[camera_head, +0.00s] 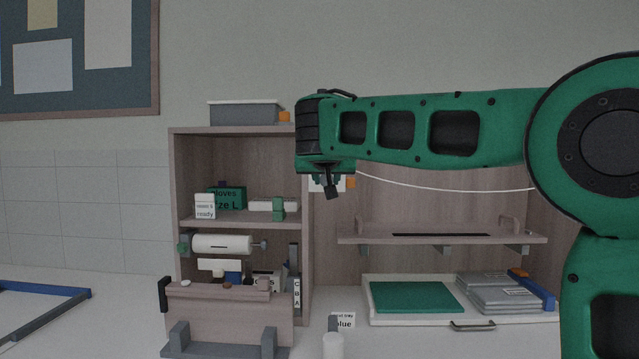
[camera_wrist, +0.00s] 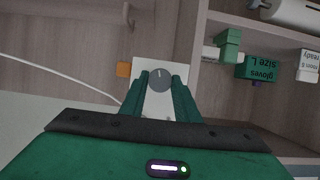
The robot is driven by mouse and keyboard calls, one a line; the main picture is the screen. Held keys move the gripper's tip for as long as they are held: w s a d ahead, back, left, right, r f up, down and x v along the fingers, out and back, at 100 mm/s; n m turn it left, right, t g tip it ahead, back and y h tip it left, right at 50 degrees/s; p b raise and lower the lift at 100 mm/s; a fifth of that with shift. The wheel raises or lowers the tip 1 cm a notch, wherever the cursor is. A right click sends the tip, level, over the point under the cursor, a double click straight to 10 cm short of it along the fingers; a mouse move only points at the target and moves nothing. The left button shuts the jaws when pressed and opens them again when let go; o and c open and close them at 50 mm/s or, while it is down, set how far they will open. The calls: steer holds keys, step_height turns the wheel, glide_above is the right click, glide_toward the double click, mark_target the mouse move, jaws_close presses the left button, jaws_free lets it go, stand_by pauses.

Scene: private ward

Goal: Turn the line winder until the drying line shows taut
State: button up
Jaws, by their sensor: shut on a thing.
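The line winder is a grey round knob (camera_wrist: 161,76) with a pale mark, on a white plate (camera_wrist: 150,64) fixed to the wooden side panel. In the wrist view my gripper (camera_wrist: 161,84) has its two green fingers on either side of the knob, shut on it. In the head view my gripper (camera_head: 329,183) hides most of the white plate (camera_head: 315,184). The drying line (camera_head: 440,188) is a thin white cord that hangs in a sagging curve to the right of the winder. It also shows curved in the wrist view (camera_wrist: 60,72).
An orange block (camera_wrist: 124,69) sits beside the plate. A wooden shelf (camera_head: 430,239) runs below the line. A tray with a green mat (camera_head: 415,297) stands underneath. Left shelves hold a green gloves box (camera_head: 232,197) and a white roll (camera_head: 222,244). My arm crosses in front.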

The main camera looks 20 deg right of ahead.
steer(key=shift+s+d+f+m+t+y, duration=0.15)
steer(key=shift+m+t+y, duration=0.2)
steer(key=shift+m+y, duration=0.6)
steer(key=shift+w+f+m+t+y, duration=0.15)
steer(key=shift+m+t+y, duration=0.3)
steer(key=shift+m, duration=0.85)
steer(key=shift+s+d+f+m+t+y, duration=0.15)
steer(key=shift+m+t+y, duration=0.15)
steer(key=shift+m+y, duration=0.65)
steer(key=shift+a+h, duration=0.15)
steer(key=shift+h, duration=0.1)
steer(key=o, duration=1.1)
steer(key=shift+c, duration=0.2)
steer(key=shift+r+m, duration=0.15)
steer(key=shift+m, duration=0.15)
